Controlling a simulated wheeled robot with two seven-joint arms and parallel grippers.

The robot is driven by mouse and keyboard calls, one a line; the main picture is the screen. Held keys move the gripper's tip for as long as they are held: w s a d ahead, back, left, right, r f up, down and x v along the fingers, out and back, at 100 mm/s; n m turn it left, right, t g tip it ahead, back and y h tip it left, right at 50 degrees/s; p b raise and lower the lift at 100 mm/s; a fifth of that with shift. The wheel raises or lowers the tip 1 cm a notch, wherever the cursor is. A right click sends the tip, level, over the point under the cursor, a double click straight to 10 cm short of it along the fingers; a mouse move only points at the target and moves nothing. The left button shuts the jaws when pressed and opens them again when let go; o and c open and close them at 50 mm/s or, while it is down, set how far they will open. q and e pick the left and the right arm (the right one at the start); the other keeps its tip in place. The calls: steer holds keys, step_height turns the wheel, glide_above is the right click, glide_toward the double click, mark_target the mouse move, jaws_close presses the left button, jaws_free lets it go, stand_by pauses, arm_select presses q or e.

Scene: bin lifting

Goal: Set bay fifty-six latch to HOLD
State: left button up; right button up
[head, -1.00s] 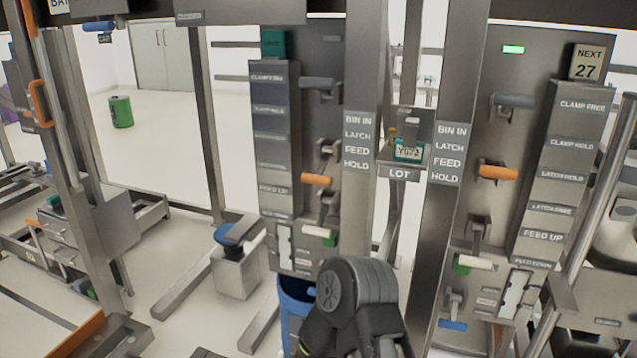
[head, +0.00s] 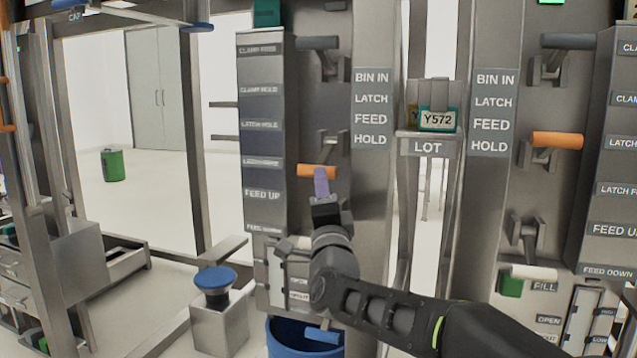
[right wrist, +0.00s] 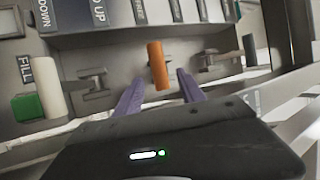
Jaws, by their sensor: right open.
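An orange lever handle (head: 317,171) sits on the left bay panel, between the column of state labels (head: 262,125) and the post sign (head: 371,110) reading BIN IN, LATCH, FEED, HOLD. My right gripper (head: 321,183) reaches up to just below this handle. In the right wrist view the orange handle (right wrist: 159,65) stands ahead, between the lines of the two open purple fingers (right wrist: 160,97); its near end is close to the fingertips, and contact cannot be told. My left gripper is not in view. No bay number fifty-six can be read.
A grey lever (head: 316,43) is above the orange one. The right bay has its own orange lever (head: 557,139). A lot card (head: 437,119) reads Y572. A blue button (head: 214,278) on a box and a blue bin (head: 290,338) stand below.

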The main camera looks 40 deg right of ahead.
mark_target(319, 164)
steer(key=shift+w, duration=0.1)
steer(key=x, duration=0.7)
steer(key=shift+w+d+r+p, duration=0.15)
steer(key=shift+w+d+p, duration=0.05)
steer(key=shift+w+p, duration=0.1)
steer(key=shift+c, duration=0.5)
jaws_close()
stand_by(0.8)
